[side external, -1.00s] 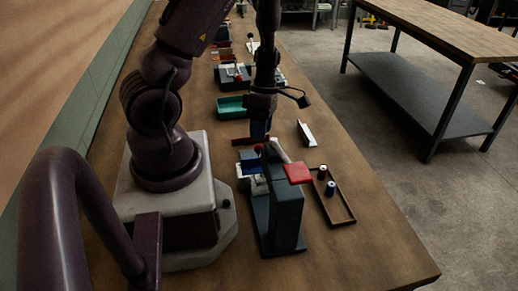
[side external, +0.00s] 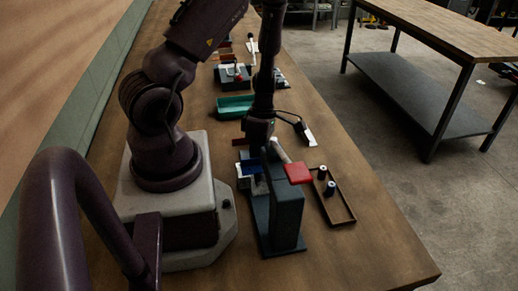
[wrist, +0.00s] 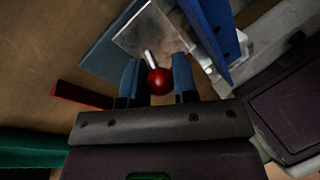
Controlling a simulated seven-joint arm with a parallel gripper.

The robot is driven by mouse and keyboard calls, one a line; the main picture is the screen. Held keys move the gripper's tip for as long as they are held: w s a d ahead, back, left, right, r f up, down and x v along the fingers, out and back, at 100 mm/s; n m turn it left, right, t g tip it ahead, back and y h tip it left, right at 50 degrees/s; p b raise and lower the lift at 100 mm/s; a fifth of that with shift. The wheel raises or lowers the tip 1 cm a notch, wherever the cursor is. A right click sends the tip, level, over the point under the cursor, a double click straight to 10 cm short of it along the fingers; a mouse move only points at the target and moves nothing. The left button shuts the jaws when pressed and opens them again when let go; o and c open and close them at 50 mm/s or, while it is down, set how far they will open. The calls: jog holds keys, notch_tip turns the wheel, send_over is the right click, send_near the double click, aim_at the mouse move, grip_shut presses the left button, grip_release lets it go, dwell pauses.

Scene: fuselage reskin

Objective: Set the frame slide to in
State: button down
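A red ball knob (wrist: 158,82) on a short pale rod shows in the wrist view, over a pale metal plate (wrist: 152,32). I take it to be the handle of the frame slide. My gripper (wrist: 158,78) is open, with one blue-grey finger on each side of the knob. A small gap seems to remain, and I cannot tell whether a finger touches it. In the side view my gripper (side external: 257,150) is low over the fixture (side external: 284,212), behind its dark upright block. The knob is hidden there. A blue bar (wrist: 208,38) runs beside the plate.
A red pad (side external: 298,173) on a lever tops the fixture. A brown tray (side external: 342,208) with small cylinders is to its right. A green bin (side external: 234,106) and other devices stand farther back. Bare tabletop (side external: 375,240) lies at front right.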

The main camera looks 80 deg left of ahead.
jog(key=shift+d, duration=2.1)
jog(key=c, duration=0.9)
grip_release()
jog(key=shift+a, duration=0.1)
jog(key=shift+r, duration=0.1)
jog(key=v, duration=1.2)
jog(key=shift+r, duration=0.4)
jog(key=shift+w+a, duration=0.1)
